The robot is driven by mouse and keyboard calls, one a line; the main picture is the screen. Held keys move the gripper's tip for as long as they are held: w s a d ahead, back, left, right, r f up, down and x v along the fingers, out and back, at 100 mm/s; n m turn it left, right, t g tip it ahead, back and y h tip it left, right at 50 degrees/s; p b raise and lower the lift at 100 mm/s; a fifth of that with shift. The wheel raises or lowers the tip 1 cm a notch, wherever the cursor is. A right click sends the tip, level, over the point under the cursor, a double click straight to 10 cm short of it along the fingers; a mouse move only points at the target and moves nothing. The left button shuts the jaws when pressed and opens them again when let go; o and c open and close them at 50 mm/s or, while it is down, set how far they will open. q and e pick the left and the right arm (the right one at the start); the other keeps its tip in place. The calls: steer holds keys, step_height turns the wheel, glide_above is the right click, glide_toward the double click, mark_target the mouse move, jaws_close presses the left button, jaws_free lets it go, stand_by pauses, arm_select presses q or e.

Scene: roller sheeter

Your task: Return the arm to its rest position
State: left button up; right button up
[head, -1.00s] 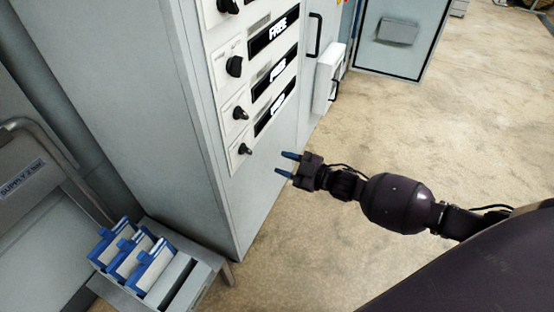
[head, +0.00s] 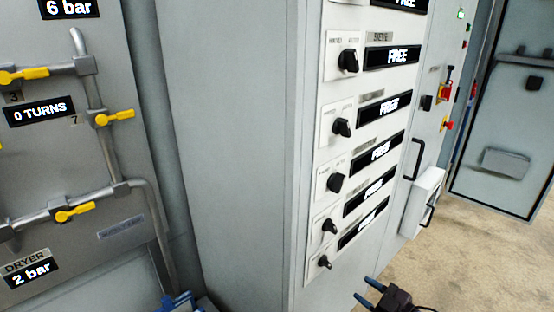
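My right gripper (head: 366,291) shows at the bottom edge, right of the middle. Its two blue-tipped fingers are spread apart with nothing between them. It is in front of the lower part of the grey control cabinet (head: 235,150), apart from the knobs. Most of my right arm is below the picture.
The cabinet carries a column of black knobs (head: 347,61) beside displays reading FREE (head: 392,56). A pipe panel with yellow valves (head: 113,117) is at left. Open floor (head: 455,250) lies at right.

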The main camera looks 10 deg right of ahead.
arm_select(q)
steer(key=r+p, duration=0.2)
steer(key=p, duration=0.1)
steer(key=s+r+p, duration=0.1)
steer(key=p, duration=0.1)
steer(key=shift+a+r, duration=0.25)
steer(key=shift+r, duration=0.15)
arm_select(e)
steer(key=s+f+m+g+h, duration=0.1)
steer(key=s+m+h, duration=0.4)
steer(key=s, duration=0.9)
steer(key=s+f+m+g+h, duration=0.1)
steer(key=s+m+h, duration=0.4)
steer(key=s, duration=1)
steer(key=shift+s+d+f+m+g, duration=0.2)
steer(key=shift+f+m+g, duration=0.3)
steer(key=shift+m, duration=0.7)
arm_select(q)
steer(key=shift+w+d+r, duration=0.1)
steer(key=shift+w+r, duration=0.05)
steer(key=shift+w, duration=0.15)
arm_select(e)
steer(key=shift+r, duration=0.1)
steer(key=shift+w, duration=0.1)
